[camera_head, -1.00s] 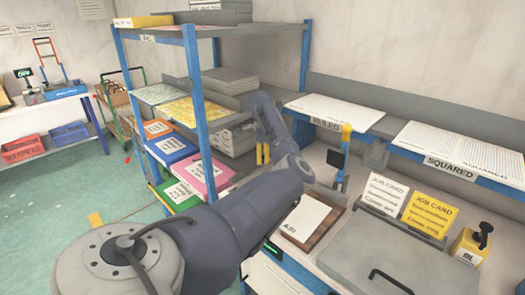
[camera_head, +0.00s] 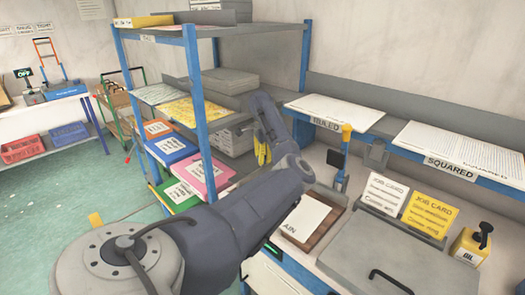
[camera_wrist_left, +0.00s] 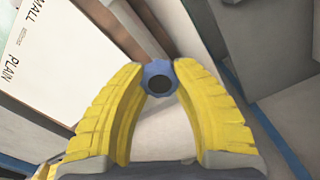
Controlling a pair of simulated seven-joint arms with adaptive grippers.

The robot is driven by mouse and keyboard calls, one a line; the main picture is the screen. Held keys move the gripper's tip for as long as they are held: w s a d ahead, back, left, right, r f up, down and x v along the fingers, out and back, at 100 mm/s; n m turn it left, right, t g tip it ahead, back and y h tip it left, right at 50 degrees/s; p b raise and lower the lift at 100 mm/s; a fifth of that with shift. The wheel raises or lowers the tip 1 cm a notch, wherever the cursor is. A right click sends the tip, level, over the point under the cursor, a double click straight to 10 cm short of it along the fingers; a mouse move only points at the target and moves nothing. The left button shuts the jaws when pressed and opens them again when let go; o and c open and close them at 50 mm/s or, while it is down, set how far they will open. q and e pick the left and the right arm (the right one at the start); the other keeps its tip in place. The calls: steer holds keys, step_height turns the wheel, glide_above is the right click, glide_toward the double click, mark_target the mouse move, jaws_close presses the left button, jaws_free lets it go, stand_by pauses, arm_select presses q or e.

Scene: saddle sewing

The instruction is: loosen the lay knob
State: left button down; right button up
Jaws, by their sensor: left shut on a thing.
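The lay knob (camera_wrist_left: 160,78) is a blue, lobed knob with a dark round centre, in the upper middle of the left wrist view. My left gripper (camera_wrist_left: 159,72) has its two yellow fingers on either side of the knob, shut on it at the fingertips. In the head view my left gripper (camera_head: 262,154) hangs beside the shelf rack, its yellow fingers small and partly behind my own arm. The knob cannot be made out in the head view. My right gripper is not in view.
A blue-posted shelf rack (camera_head: 190,80) with paper stacks stands left of the gripper. A long shelf labelled SQUARED (camera_head: 451,167) runs to the right. Job cards (camera_head: 430,214) and a yellow oil can (camera_head: 470,246) stand on the bench. A white sheet labelled PLAIN (camera_wrist_left: 30,30) lies at left.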

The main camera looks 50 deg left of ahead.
arm_select(q)
steer(key=c, duration=0.9)
jaws_free()
steer(key=shift+o, duration=0.2)
step_height(320, 180, up, 12)
